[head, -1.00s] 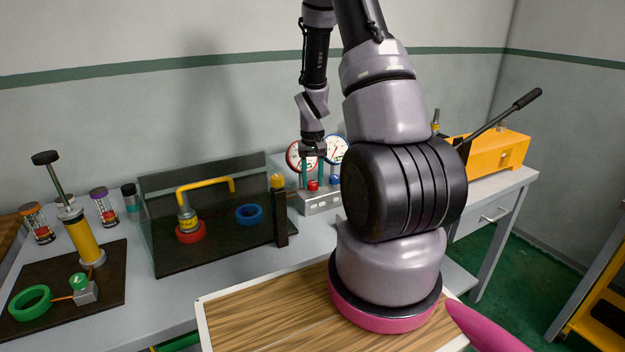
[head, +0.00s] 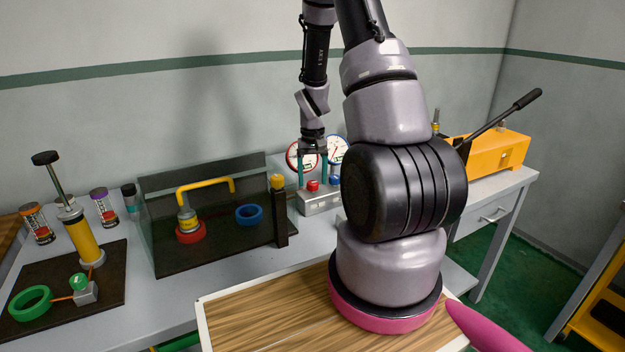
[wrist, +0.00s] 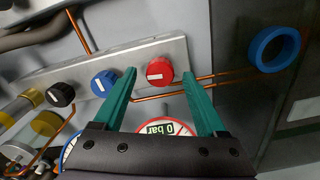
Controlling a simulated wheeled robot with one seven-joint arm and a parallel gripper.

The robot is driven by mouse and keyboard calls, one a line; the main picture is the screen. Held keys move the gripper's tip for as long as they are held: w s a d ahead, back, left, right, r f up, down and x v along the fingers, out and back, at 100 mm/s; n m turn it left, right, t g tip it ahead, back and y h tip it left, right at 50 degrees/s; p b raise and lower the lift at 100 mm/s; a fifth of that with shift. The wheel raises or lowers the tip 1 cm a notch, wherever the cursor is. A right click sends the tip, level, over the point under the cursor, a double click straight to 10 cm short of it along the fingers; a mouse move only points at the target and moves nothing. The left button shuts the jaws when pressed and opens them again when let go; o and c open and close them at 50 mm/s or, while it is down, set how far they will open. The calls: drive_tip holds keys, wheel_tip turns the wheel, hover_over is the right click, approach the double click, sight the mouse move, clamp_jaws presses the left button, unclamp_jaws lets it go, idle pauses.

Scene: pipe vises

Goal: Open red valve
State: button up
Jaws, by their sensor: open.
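The red valve (head: 313,186) is a round knob on a grey block at the back of the bench. In the wrist view the red valve (wrist: 160,71) has a white bar mark on its face. My gripper (head: 313,184) points down over it with its teal fingers spread. In the wrist view the fingertips of my gripper (wrist: 161,72) stand on either side of the red knob, with a gap on both sides. The red-rimmed gauge (wrist: 165,128) reads 0 bar and is partly hidden by my gripper.
A blue knob (wrist: 104,82) sits close beside the left finger, with a black knob (wrist: 60,94) further left. Copper pipes (wrist: 205,79) run near the fingers. A dark open-fronted box (head: 210,255) stands left of the block. A yellow lever machine (head: 497,152) stands at right.

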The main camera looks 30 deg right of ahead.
wheel_tip(320, 180, up, 10)
idle(0.4)
idle(0.3)
wheel_tip(320, 180, up, 6)
drive_tip(key=t, duration=0.1)
hover_over(313, 182)
drive_tip(key=s+a, duration=0.1)
drive_tip(key=a, duration=0.1)
drive_tip(key=s+a+r+t, duration=0.2)
drive_tip(key=s+a+r, duration=0.3)
drive_tip(key=r, duration=0.5)
drive_tip(key=s+a+r+t+y, duration=0.1)
drive_tip(key=s+a+r+t, duration=0.1)
drive_tip(key=s+r, duration=0.3)
drive_tip(key=s+a+r+t+y, duration=0.1)
drive_tip(key=s+a+r, duration=0.3)
drive_tip(key=s, duration=0.5)
drive_tip(key=shift+a+r+m+t, duration=0.3)
drive_tip(key=shift+r+m+t, duration=0.1)
drive_tip(key=shift+r+t, duration=0.15)
drive_tip(key=shift+c, duration=0.3)
